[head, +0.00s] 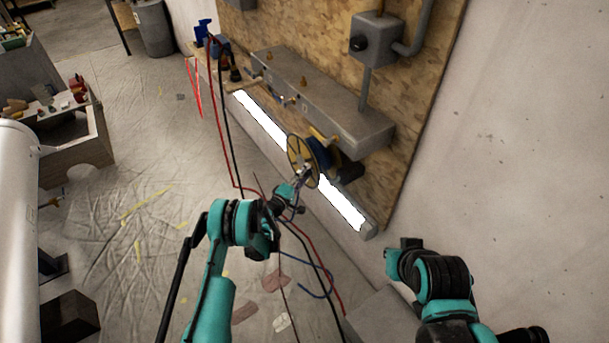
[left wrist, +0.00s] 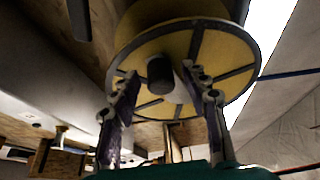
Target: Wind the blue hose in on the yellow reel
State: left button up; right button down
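The yellow reel (head: 296,153) is mounted low on the wall, with blue hose (head: 321,153) wound behind its near flange. More blue hose (head: 318,294) lies in a loop on the floor. In the left wrist view the yellow flange (left wrist: 205,47) has dark spokes and a dark round knob (left wrist: 160,74) sticking out towards me. My left gripper (head: 302,172) is at the reel's face. Its fingers (left wrist: 165,90) are spread, one on each side of the knob; contact is unclear. A blue line (left wrist: 287,75) runs off right of the reel. My right arm shows at the lower right, without visible fingers.
A grey metal box (head: 320,100) and a bright light strip (head: 262,120) run along the wall near the reel. Red and black cables hang beside my left arm. A workbench (head: 75,140) stands at left. The sheeted floor (head: 150,130) between is mostly open.

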pick_arm(q)
notch_tip(320, 180, up, 10)
dwell(0.6)
